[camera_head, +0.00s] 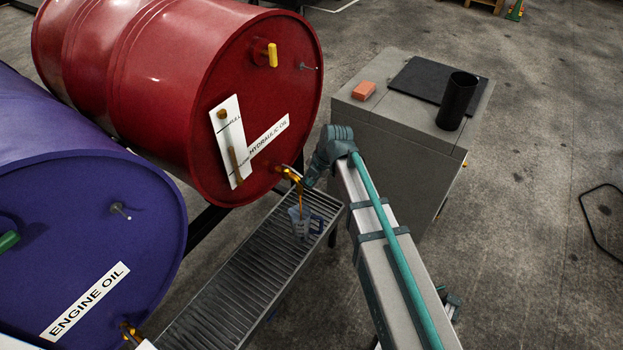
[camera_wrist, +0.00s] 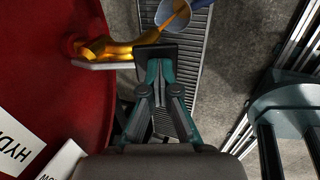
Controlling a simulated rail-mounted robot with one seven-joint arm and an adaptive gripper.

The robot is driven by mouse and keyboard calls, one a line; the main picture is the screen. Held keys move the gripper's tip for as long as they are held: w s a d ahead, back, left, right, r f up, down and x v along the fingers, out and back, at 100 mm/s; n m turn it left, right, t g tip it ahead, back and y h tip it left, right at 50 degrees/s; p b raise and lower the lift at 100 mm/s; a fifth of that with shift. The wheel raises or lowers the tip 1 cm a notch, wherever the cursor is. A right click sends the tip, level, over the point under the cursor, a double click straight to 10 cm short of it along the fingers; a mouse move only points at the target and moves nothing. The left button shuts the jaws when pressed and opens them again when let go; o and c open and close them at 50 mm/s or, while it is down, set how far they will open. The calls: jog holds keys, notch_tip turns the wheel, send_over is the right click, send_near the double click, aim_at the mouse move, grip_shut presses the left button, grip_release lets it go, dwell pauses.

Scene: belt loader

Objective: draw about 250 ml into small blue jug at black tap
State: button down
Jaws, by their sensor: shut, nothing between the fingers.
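The brass tap (camera_head: 290,174) with a black lever end (camera_wrist: 152,53) is on the red hydraulic oil drum (camera_head: 268,95). Amber oil runs from it into the small blue jug (camera_head: 300,222), which stands on the slatted grating under the spout. The jug's rim and a blue part also show at the top of the wrist view (camera_wrist: 175,14). My gripper (camera_wrist: 160,66) is shut and empty, its fingertips at the black lever end; whether they touch it I cannot tell. In the head view my arm largely hides the gripper. The oil level in the jug is not readable.
The slatted drip grating (camera_head: 215,290) runs below the drums. A purple engine oil drum (camera_head: 80,225) with its own tap (camera_head: 130,333) is at left. A grey cabinet (camera_head: 395,140) behind my arm carries an orange block (camera_head: 364,90), a dark mat (camera_head: 420,76) and a black cylinder (camera_head: 457,101).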

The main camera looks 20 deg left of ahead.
jog(key=shift+s, duration=0.1)
dwell(0.4)
jog(key=d+v, duration=0.1)
jog(key=v, duration=1.3)
jog(key=shift+f+p, duration=0.2)
jog(key=shift+p, duration=0.15)
jog(key=shift+s, duration=0.15)
jog(key=s+d+f+m+g+h, duration=0.1)
jog(key=s+d+f+m, duration=0.2)
jog(key=d+f+m, duration=0.45)
jog(key=s+d+f+m+h, duration=0.1)
jog(key=s+d+f+m, duration=0.3)
jog(key=f+m, duration=0.65)
jog(key=s+d+f+m+g+h, duration=0.1)
jog(key=s+d+f+m, duration=0.3)
jog(key=f+m, duration=0.5)
jog(key=s+d+f+m+g, duration=0.1)
jog(key=s+d+f+g, duration=0.1)
jog(key=s+d+f, duration=0.3)
jog(key=s+d+f+m+g, duration=0.2)
jog(key=s+d+f, duration=0.2)
jog(key=s, duration=1)
jog(key=s+d+f+m+g, duration=0.2)
jog(key=s+d+f, duration=0.3)
jog(key=s+f, duration=0.3)
jog(key=shift+s+d+f+h+p, duration=0.2)
jog(key=shift+s+d+h+p, duration=0.2)
jog(key=shift+s, duration=0.5)
